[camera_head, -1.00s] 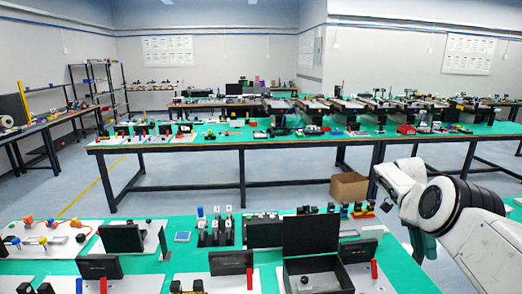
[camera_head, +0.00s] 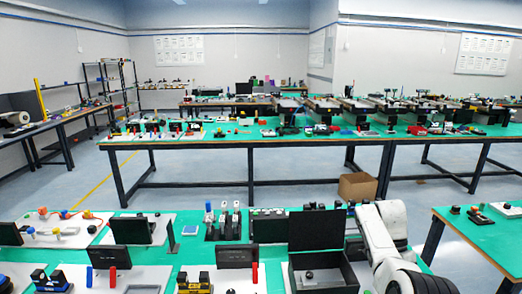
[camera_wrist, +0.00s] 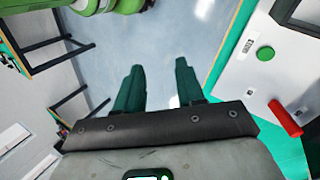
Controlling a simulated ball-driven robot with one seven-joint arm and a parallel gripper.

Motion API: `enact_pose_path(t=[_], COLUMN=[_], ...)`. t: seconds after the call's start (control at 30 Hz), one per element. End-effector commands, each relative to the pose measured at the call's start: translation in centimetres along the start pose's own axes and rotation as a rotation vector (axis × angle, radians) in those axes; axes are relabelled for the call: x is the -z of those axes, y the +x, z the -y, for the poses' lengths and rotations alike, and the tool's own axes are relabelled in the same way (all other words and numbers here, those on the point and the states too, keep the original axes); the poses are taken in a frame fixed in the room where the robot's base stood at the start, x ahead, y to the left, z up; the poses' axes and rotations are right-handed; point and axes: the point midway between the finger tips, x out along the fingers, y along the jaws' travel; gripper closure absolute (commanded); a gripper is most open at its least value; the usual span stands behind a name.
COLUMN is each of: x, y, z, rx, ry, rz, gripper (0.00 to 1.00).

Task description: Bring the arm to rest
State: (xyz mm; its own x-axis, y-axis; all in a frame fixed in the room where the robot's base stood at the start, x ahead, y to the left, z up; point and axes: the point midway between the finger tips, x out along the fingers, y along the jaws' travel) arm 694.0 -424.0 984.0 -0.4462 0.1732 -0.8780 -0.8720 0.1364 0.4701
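My arm (camera_head: 381,238) shows at the lower right of the head view, in front of the near green table (camera_head: 187,258) and beside an open black box (camera_head: 318,230). My gripper (camera_wrist: 157,72) shows in the wrist view with its two dark green fingers apart. Only floor shows between the fingers, so it is open and empty. In the head view the fingers are not visible.
A white panel with a green button (camera_wrist: 265,53) and a red handle (camera_wrist: 285,118) lies right of the fingers. Another green table (camera_head: 480,235) stands at the right. A cardboard box (camera_head: 358,186) is on the floor beyond. Open floor lies between tables.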

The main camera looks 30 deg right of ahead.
Motion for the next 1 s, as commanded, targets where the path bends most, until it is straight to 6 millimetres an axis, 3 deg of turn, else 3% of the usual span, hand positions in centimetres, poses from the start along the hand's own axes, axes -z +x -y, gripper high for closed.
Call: enact_pose_path(t=[0.03, 0.2, 0.47, 0.77, 1.0], x=[-1.2, -5.0, -11.6, -19.6, -25.4], y=[2.3, 7.7, 14.9, 20.8, 23.3], z=[1.0, 2.9, 3.0, -1.2, -7.5], rx=[0.010, 0.066, 0.143, 0.224, 0.290], ry=[-0.050, -0.240, -0.567, -0.995, -1.353], rz=[-0.019, -0.095, -0.224, -0.376, -0.484], gripper=[0.62, 0.62, 0.62, 0.62, 0.62])
